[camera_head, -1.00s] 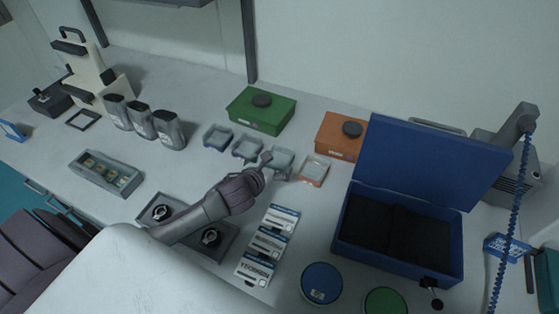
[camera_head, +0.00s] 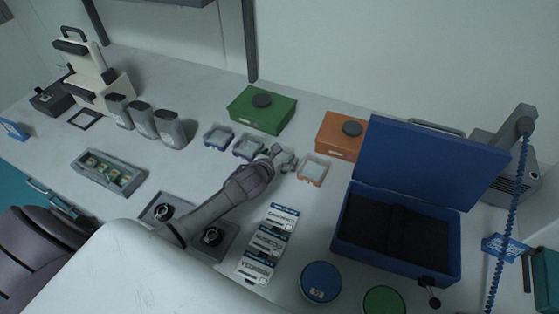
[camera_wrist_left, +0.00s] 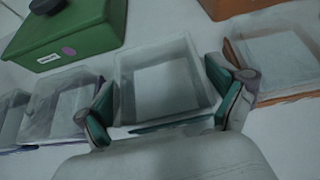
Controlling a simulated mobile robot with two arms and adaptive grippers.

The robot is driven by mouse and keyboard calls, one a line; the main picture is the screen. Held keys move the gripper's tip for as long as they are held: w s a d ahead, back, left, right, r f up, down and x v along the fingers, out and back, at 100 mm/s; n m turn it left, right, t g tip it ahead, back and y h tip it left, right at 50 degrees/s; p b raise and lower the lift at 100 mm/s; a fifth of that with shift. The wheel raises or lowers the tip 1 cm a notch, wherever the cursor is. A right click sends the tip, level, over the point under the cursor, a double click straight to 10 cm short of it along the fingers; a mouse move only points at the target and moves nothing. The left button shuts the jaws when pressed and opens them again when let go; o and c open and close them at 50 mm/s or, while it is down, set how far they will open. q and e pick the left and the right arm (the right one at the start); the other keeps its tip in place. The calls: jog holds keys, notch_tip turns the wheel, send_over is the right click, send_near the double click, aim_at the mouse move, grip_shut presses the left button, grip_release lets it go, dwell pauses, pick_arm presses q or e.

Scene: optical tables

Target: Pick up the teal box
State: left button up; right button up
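The teal box (camera_wrist_left: 165,85) is a small clear, open-topped box with a teal lower edge. It stands upright on the table in the middle of the left wrist view. In the head view the teal box (camera_head: 288,160) is partly hidden behind my left gripper (camera_head: 277,153). In the left wrist view my left gripper (camera_wrist_left: 167,112) is open, with one teal-padded finger at each side of the box's near part. The fingers are very close to its walls; I cannot tell whether they touch. My right gripper is not in view.
Similar small boxes stand close by: a purple one (camera_head: 247,147) and a blue one (camera_head: 217,137) to the left, an orange one (camera_head: 313,170) to the right. A green case (camera_head: 262,111) and an orange case (camera_head: 341,136) stand behind. An open blue case (camera_head: 345,222) is at right.

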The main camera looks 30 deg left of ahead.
pick_arm(q)
jog(key=c, duration=0.8)
